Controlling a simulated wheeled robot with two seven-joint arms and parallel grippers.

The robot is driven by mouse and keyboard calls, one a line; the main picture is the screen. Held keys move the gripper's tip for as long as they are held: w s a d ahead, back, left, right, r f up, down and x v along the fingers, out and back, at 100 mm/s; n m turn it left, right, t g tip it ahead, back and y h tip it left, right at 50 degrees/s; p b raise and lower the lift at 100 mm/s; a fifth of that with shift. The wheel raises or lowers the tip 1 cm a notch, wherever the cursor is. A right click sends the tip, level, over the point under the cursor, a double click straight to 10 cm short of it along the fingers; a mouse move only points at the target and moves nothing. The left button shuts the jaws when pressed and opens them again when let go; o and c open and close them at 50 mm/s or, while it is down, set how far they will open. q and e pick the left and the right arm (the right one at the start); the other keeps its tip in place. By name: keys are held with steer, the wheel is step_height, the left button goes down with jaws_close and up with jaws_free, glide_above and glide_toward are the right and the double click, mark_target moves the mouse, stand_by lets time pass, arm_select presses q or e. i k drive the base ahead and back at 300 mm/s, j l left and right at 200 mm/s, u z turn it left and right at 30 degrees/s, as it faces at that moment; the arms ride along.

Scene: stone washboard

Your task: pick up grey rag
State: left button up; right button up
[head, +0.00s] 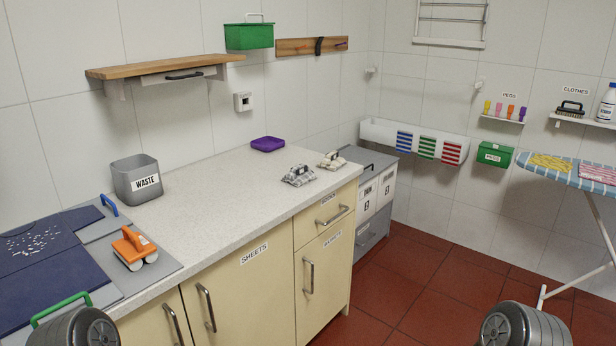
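A grey crumpled bundle (299,176), which looks like the grey rag, lies on the speckled countertop (225,200) near its front right part. A paler, beige-white bundle (333,160) lies just behind it and to the right, close to the counter's right end. Both are small here, so their folds are hard to make out. Neither gripper shows in the head view. Only rounded grey parts of my arms show at the bottom left and bottom right, well away from the bundles.
A grey waste bin (137,184), a purple tray (267,144) and an orange-handled roller tool (133,247) stand on the counter. Dark blue cloth (40,255) covers the left end. A wooden shelf (165,66) juts out above. The counter's middle is clear.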

mark_target(302, 175)
steer(key=i+l, duration=0.1)
steer(key=i, duration=0.45)
steer(key=i+l, duration=0.15)
steer(key=i, duration=0.4)
steer(key=i+z, duration=0.15)
steer(key=z, duration=1.05)
